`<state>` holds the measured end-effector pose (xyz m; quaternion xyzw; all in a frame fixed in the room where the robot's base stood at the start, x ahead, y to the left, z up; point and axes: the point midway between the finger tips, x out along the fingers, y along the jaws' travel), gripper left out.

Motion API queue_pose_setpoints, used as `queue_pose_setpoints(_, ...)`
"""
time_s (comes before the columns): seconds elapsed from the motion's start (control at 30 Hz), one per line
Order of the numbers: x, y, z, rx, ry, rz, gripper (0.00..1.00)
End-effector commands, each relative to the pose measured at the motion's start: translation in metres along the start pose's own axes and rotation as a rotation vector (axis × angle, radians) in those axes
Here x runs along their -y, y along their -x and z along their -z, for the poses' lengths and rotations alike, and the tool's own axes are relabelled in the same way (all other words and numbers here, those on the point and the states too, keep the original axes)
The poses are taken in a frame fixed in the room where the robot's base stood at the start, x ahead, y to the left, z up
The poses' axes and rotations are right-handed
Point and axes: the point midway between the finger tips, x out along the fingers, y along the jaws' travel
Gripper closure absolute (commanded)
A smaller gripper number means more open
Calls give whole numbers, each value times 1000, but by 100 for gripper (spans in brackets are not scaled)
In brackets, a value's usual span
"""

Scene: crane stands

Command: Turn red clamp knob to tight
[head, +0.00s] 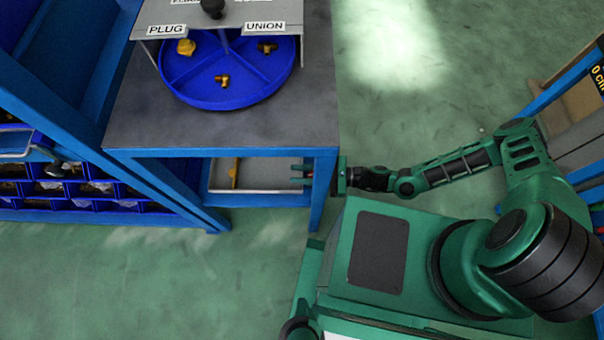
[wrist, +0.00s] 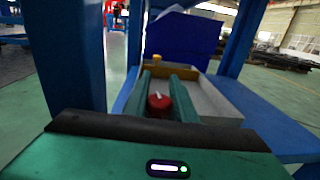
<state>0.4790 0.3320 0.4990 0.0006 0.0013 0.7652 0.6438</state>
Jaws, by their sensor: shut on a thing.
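The red clamp knob (wrist: 159,104), with a pale mark on top, shows in the wrist view between the two green fingers of my gripper (wrist: 167,80). The gripper is shut on it. In the head view my gripper (head: 301,175) reaches under the grey tabletop from the right, beside the blue leg. The knob cannot be made out in that view. Which way the knob is turned, and any tight marking, is too small to tell.
A grey tray (head: 257,176) with a tan divider sits on the low shelf. The grey table (head: 130,115) above carries a blue divided dish (head: 190,88) with brass fittings. A blue leg (head: 322,190) stands close to my gripper. Blue bins (head: 80,206) are at left.

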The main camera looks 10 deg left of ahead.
Motion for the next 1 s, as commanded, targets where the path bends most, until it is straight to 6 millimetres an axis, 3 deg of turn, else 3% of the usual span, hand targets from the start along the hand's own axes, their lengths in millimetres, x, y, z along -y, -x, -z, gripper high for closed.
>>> queue_pose_setpoints(0.4,10,0,-1,2,4,181,98)
queue_pose_setpoints(0.93,13,1,-2,3,6,205,98)
queue_pose_setpoints(0.97,13,1,-2,3,6,205,71)
queue_pose_setpoints(1.0,12,1,-2,3,6,205,62)
